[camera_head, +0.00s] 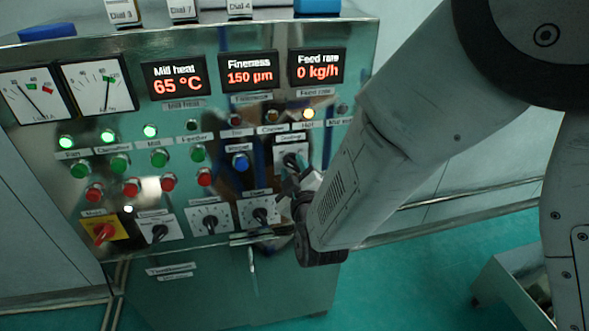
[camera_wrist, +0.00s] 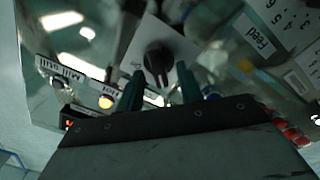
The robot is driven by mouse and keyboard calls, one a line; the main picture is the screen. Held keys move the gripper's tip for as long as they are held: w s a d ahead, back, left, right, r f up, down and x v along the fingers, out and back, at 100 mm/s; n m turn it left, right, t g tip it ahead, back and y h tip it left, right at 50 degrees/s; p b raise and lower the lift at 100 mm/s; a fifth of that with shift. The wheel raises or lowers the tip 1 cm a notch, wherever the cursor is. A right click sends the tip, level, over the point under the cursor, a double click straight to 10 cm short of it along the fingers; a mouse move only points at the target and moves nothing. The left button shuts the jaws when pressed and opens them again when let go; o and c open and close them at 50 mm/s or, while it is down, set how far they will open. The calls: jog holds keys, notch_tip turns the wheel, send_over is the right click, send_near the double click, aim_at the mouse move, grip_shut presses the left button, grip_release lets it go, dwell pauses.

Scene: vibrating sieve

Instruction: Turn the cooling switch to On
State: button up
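The cooling switch (camera_head: 291,160) is a black rotary knob on a white square plate, at the right of the steel control panel under a small label. In the wrist view the knob (camera_wrist: 157,62) is at the upper middle, its plate tilted in the picture. My gripper (camera_head: 302,181) is just in front of and below the switch in the head view. In the wrist view its two dark fingers (camera_wrist: 160,78) are apart, one on each side of the knob's lower end, with nothing between them but the knob. I cannot tell whether they touch it.
A lit amber lamp (camera_head: 308,114) labelled Hot is above the switch. A blue button (camera_head: 240,162) is to its left. Dial knobs (camera_head: 262,215) are below. Red buttons (camera_head: 204,177) and a yellow-plated red main switch (camera_head: 104,233) are farther left. Free floor is at the right.

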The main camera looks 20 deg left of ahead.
grip_shut()
jog(key=shift+m, duration=0.4)
jog(key=m, duration=0.3)
jog(key=shift+w+m, duration=0.1)
jog(key=shift+m, duration=0.2)
jog(key=m, duration=0.4)
jog(key=shift+d+m, duration=0.15)
jog(key=shift+m, duration=0.15)
jog(key=m, duration=0.4)
jog(key=shift+w+d+m, duration=0.1)
jog(key=shift+m, duration=0.2)
jog(key=shift+d+m, duration=0.1)
jog(key=shift+m, duration=2.1)
